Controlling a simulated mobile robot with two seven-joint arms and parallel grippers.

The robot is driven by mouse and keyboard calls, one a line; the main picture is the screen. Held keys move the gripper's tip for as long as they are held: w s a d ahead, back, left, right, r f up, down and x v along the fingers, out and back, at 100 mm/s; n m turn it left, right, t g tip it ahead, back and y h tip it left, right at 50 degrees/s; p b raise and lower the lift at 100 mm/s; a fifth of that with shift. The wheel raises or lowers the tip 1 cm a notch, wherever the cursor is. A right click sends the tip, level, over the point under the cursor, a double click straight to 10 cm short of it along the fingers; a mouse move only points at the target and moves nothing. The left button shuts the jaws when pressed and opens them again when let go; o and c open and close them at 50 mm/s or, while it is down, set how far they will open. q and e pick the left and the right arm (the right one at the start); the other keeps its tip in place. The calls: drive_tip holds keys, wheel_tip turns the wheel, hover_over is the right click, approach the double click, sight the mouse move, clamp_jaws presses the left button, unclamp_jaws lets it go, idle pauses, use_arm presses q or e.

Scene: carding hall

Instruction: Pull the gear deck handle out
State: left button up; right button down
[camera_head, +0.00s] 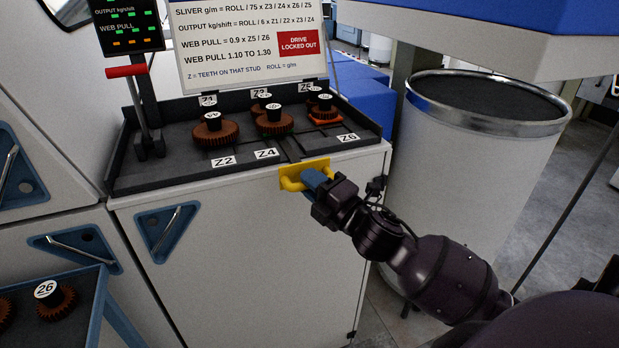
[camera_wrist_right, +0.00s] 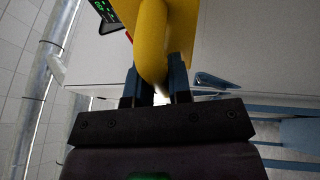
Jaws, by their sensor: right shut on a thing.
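The gear deck handle (camera_head: 291,184) is a yellow bar on a yellow plate at the front edge of the dark gear deck (camera_head: 150,178). My right gripper (camera_head: 312,182) reaches it from the lower right, with its blue fingers on the bar. In the right wrist view the yellow handle (camera_wrist_right: 152,45) runs down between the two fingers of the gripper (camera_wrist_right: 158,88), which is shut on it. Brown gears (camera_head: 215,133) stand on labelled studs on the deck. My left gripper is not in view.
A red-gripped lever (camera_head: 127,71) stands at the deck's left. A formula board (camera_head: 250,45) with a red "DRIVE LOCKED OUT" sign is behind. A large white can (camera_head: 450,170) stands close to the right of my arm. A blue-edged tray (camera_head: 95,300) with gears is at lower left.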

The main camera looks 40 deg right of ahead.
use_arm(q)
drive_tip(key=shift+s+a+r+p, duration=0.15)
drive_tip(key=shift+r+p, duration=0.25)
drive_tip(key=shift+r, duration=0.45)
use_arm(e)
drive_tip(key=shift+s+a+f, duration=0.1)
drive_tip(key=shift+s+a, duration=0.1)
drive_tip(key=shift+s, duration=0.55)
drive_tip(key=shift+s+a, duration=0.2)
drive_tip(key=shift+s, duration=0.6)
drive_tip(key=shift+s+a+f, duration=0.1)
drive_tip(key=shift+s+a, duration=0.1)
drive_tip(key=shift+s, duration=0.55)
drive_tip(key=c, duration=1.5)
unclamp_jaws()
drive_tip(key=shift+o, duration=0.8)
drive_tip(key=shift+s+r, duration=0.15)
drive_tip(key=shift+s, duration=0.1)
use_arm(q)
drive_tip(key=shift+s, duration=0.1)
use_arm(e)
drive_tip(key=shift+w, duration=0.1)
